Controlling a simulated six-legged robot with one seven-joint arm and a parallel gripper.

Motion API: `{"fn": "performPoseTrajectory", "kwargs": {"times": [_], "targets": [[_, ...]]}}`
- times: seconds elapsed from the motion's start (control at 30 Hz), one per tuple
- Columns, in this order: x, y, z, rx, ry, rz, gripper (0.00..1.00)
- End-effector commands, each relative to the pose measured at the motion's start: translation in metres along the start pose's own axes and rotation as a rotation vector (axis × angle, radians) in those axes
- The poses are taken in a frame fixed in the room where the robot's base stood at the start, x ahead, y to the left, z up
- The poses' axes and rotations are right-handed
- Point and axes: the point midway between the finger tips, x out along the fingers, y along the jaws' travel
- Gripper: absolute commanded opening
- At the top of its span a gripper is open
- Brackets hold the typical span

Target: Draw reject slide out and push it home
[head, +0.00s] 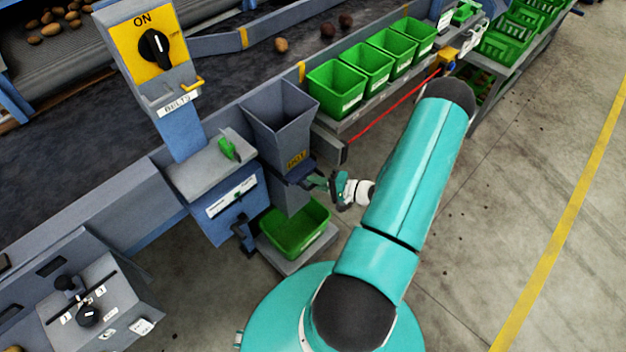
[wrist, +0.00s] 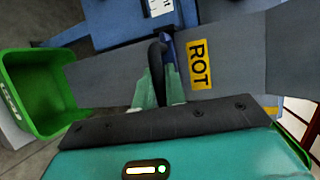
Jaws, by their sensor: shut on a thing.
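The reject chute (head: 282,115) is a grey hopper with a yellow ROT label (head: 297,160) low on its front; the label also shows in the wrist view (wrist: 198,63). The reject slide (head: 298,174) is a dark plate at the chute's lower end, partly hidden by my gripper. My gripper (head: 318,182) is beside the slide at the chute's lower right. In the wrist view its fingers (wrist: 160,82) are shut on the slide's dark handle (wrist: 156,60). How far the slide is out cannot be told.
A green crate (head: 272,241) stands on a low shelf beneath the chute. A blue box (head: 236,208) with a grey top is to its left. Several green bins (head: 337,107) line the rack at the upper right, with a red cord (head: 395,105) along it. Floor on the right is clear.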

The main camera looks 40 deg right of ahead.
Motion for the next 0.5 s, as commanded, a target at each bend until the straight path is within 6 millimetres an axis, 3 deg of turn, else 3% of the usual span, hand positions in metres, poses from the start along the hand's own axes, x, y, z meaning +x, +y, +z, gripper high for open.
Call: {"fn": "performPoseTrajectory", "kwargs": {"times": [0.3,0.5], "targets": [[-0.077,0.019,0.03,0.001,0.006,0.003,0.0],[-0.097,0.023,0.04,0.0,0.003,0.001,0.0]]}}
